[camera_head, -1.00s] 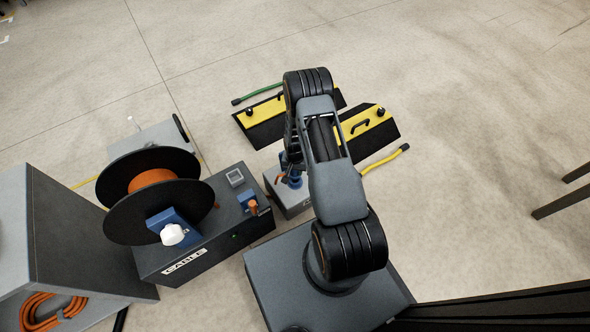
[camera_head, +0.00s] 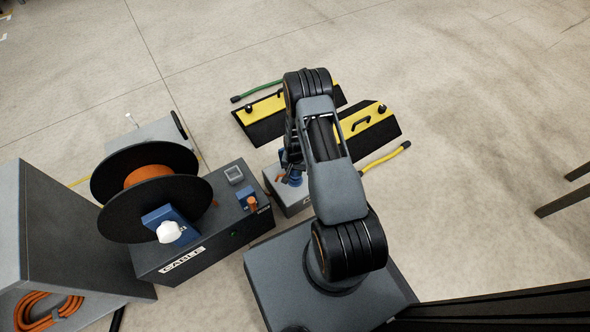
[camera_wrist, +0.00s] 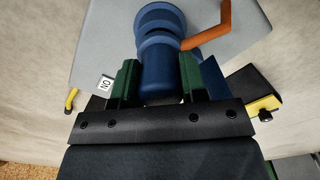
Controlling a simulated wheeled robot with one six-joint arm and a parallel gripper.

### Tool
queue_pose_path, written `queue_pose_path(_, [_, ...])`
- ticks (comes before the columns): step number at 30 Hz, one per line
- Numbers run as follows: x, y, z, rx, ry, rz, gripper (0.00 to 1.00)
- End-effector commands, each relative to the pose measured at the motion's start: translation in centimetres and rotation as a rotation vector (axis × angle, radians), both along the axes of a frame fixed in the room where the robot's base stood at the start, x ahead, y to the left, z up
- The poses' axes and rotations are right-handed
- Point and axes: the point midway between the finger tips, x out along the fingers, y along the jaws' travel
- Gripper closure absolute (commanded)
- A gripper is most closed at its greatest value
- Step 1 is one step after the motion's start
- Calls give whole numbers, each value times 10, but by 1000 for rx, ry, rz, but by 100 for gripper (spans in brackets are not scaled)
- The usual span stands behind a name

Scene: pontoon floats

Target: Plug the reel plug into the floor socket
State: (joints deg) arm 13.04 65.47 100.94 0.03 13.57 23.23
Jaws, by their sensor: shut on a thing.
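My gripper (camera_wrist: 158,66) is shut on the blue reel plug (camera_wrist: 158,82), with a green finger on each side of it. The plug is in line with a round blue socket (camera_wrist: 160,20) on the light grey floor box (camera_wrist: 105,35), and they look close or touching. I cannot tell how deep the plug sits. In the head view the grey floor box (camera_head: 291,204) stands beside my base, with the gripper (camera_head: 291,166) over it and partly hidden by my arm. An orange bar (camera_wrist: 214,28) lies beside the socket.
The cable reel (camera_head: 142,190) stands on a dark box (camera_head: 190,263) left of the floor box. Black-and-yellow ramp pieces (camera_head: 365,122) with green and yellow cable ends lie beyond my arm. A grey cabinet (camera_head: 75,225) is at far left. The floor at right is mostly clear.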

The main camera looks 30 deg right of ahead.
Motion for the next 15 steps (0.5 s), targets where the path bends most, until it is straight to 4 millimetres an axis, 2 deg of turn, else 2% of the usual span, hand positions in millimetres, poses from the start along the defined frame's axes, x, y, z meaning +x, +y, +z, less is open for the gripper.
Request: queue_pose_path(15, [0, 0, -14, 0, 0, 0, 87])
